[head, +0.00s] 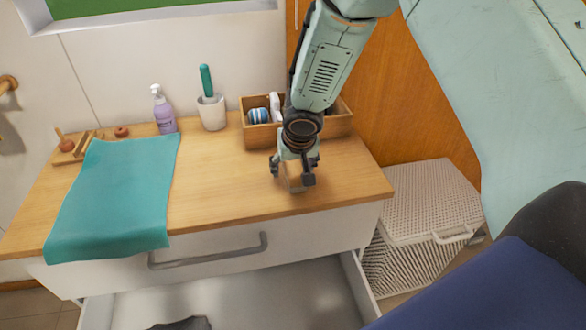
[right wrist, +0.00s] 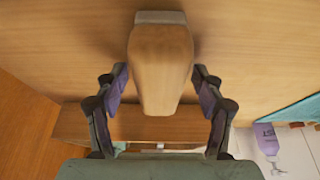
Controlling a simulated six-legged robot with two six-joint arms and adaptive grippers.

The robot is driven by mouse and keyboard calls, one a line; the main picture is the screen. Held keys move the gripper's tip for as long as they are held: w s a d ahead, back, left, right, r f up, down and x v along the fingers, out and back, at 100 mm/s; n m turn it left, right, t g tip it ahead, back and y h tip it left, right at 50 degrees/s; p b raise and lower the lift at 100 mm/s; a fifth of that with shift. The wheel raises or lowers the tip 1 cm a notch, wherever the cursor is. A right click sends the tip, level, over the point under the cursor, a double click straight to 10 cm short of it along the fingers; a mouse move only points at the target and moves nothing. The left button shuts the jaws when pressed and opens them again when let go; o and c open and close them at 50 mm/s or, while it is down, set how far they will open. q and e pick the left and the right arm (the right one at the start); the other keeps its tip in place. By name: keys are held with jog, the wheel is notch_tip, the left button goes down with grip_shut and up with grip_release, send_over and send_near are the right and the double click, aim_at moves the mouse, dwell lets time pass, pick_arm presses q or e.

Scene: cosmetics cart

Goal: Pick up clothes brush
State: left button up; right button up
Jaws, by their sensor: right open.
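The clothes brush (right wrist: 160,62) has a wooden body with a pale end, and lies on the wooden cart top. In the right wrist view it sits between the two fingers of my right gripper (right wrist: 161,85), with a gap on each side. In the head view my right gripper (head: 291,172) points down at the cart's right part, open around the brush (head: 294,184), which is partly hidden by the fingers. My left gripper is not in view.
Behind the gripper stands a wooden box (head: 257,135) with small items. A white cup (head: 212,113) with a green-handled brush, a purple bottle (head: 164,112) and a teal towel (head: 115,195) are to the left. The drawer (head: 250,290) below is open. A woven basket (head: 425,200) stands at right.

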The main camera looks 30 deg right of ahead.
jog(key=shift+f, duration=0.2)
dwell(0.3)
jog(key=shift+c, duration=0.4)
grip_shut()
jog(key=shift+r, duration=0.25)
notch_tip(320, 180, up, 9)
jog(key=p, duration=0.6)
jog(key=shift+r, duration=0.55)
